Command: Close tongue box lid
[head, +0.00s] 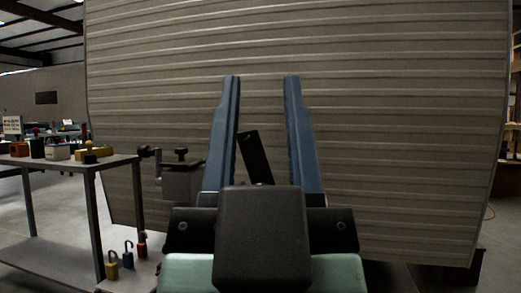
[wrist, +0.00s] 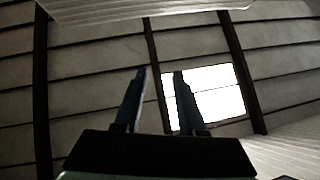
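My gripper (head: 261,78) is in the middle of the head view, its two blue fingers pointing up and spread apart. It looks empty. In the wrist view the fingers of my gripper (wrist: 160,73) also stand apart, with nothing between them. A dark, narrow, tilted panel (head: 255,157) shows beyond the fingers in the head view. It may be the raised tongue box lid, but I cannot tell for sure. The body of the tongue box is not clearly visible; my gripper and wrist cover the area below the panel. The wrist view shows no lid or box.
The ribbed camper wall (head: 370,130) fills the background. A grey metal fitting with a dark knob (head: 182,183) stands left of my gripper. A table (head: 117,160) with several small items is at the left, with padlocks (head: 128,256) on its lower shelf. The wrist view faces the roof and a bright skylight (wrist: 215,92).

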